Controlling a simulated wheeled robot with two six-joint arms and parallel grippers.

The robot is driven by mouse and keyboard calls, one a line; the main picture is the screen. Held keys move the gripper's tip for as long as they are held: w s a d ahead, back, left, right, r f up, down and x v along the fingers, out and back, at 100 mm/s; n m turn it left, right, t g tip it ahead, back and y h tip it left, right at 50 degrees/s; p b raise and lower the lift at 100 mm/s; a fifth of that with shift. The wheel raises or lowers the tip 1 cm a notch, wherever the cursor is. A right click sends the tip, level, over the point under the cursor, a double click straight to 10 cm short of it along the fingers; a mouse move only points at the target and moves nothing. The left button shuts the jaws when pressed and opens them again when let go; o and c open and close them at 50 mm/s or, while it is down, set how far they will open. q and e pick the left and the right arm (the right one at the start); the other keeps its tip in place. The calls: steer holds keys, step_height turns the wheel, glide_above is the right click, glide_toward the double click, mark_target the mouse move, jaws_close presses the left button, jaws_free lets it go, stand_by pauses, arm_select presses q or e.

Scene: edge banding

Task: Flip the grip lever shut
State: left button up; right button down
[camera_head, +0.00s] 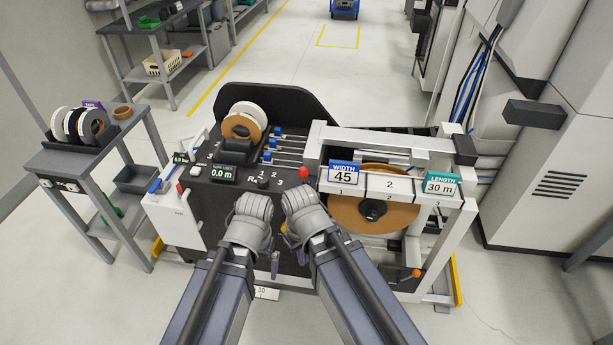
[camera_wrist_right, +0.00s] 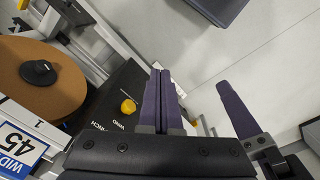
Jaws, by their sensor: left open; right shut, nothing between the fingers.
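An orange-knobbed lever (camera_head: 416,273) sits low at the right end of the banding machine; I cannot tell whether it is the grip lever. A yellow knob (camera_wrist_right: 128,106) beside the words WIND and PUNCH shows in the right wrist view, left of my right fingers. My right gripper (camera_head: 302,257) is shut and empty in front of the machine's dark panel; its two purple fingers lie together in the right wrist view (camera_wrist_right: 160,102). My left gripper (camera_head: 275,265) is open and empty just left of it, mostly hidden by its wrist. One left finger (camera_wrist_right: 238,110) shows in the right wrist view.
The machine carries a tan reel (camera_head: 400,215), a red button (camera_head: 303,172), a WIDTH 45 sign (camera_head: 343,173) and a LENGTH 30 m sign (camera_head: 440,184). A side table (camera_head: 60,160) with tape rolls stands left. Cabinets (camera_head: 555,160) stand right. Open floor lies behind.

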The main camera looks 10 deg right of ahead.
steer(key=w+d+r+n+t+y+p, duration=0.4)
steer(key=w+d+r+n+t+p, duration=0.2)
steer(key=w+r+n, duration=0.4)
steer(key=w+d+r, duration=0.1)
steer(key=w+r, duration=0.1)
steer(key=w, duration=0.1)
steer(key=shift+w+t+y, duration=0.3)
steer(key=shift+w, duration=0.1)
steer(key=w+a+f+b, duration=0.2)
steer(key=w+f+b, duration=0.4)
steer(key=w, duration=0.3)
steer(key=shift+w+a+f+b, duration=0.15)
steer(key=shift+a+f+b, duration=0.25)
steer(key=shift+f, duration=0.1)
